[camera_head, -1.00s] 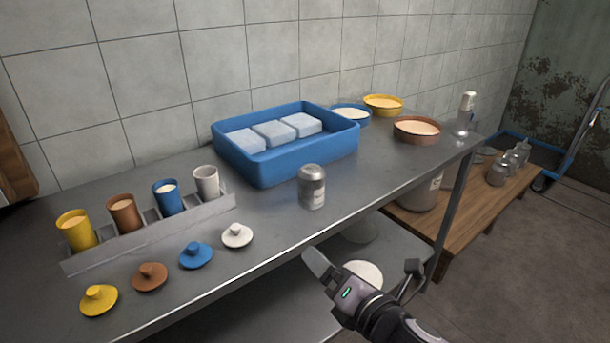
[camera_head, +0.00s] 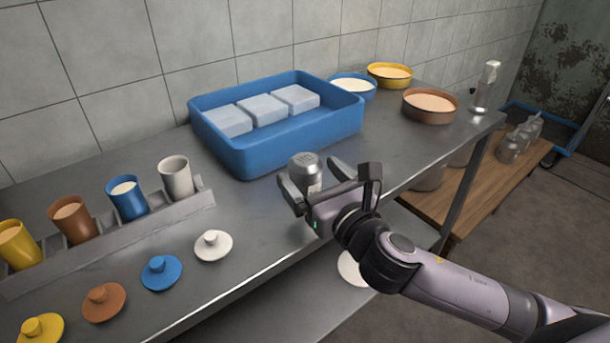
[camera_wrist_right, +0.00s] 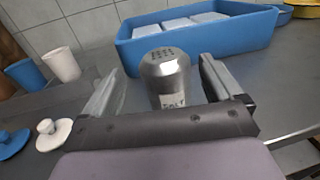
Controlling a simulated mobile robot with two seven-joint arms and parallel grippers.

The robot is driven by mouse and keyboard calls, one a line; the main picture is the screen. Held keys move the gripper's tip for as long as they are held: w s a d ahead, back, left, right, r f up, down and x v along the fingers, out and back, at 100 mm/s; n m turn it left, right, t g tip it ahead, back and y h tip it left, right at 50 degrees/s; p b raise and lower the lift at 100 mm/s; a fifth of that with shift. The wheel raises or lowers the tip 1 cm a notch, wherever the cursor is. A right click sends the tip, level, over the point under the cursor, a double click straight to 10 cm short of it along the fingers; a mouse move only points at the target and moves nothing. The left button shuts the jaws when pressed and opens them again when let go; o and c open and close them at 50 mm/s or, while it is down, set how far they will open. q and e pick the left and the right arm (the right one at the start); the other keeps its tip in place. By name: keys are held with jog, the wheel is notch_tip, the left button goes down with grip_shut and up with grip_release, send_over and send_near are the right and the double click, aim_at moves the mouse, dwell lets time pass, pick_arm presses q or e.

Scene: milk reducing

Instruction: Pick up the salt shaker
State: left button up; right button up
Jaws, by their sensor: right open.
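The salt shaker (camera_head: 305,170) is a small metal cylinder with a holed, rounded top. It stands upright on the metal table in front of the blue tub. My right gripper (camera_head: 312,176) is open, with one finger on each side of the shaker. In the right wrist view the shaker (camera_wrist_right: 165,75) stands between the two fingers (camera_wrist_right: 163,85), with gaps visible on both sides. Its lower part is hidden by the gripper body. My left gripper is not in view.
The blue tub (camera_head: 255,158) with white blocks stands close behind the shaker. A rack (camera_head: 150,228) of coloured cups is at left, with several lids, including a white one (camera_head: 213,246), in front. Bowls, including a brown one (camera_head: 430,106), stand at back right.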

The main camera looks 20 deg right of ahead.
aim_at(301, 161)
jog(key=shift+w+a+f, duration=0.1)
jog(key=shift+w+a, duration=0.05)
jog(key=shift+w, duration=1.2)
jog(key=shift+w+a+f, duration=0.1)
jog(key=shift+w+a, duration=0.05)
jog(key=shift+w, duration=1.2)
jog(key=c, duration=1)
jog(key=shift+r, duration=0.1)
jog(key=shift+c, duration=1.1)
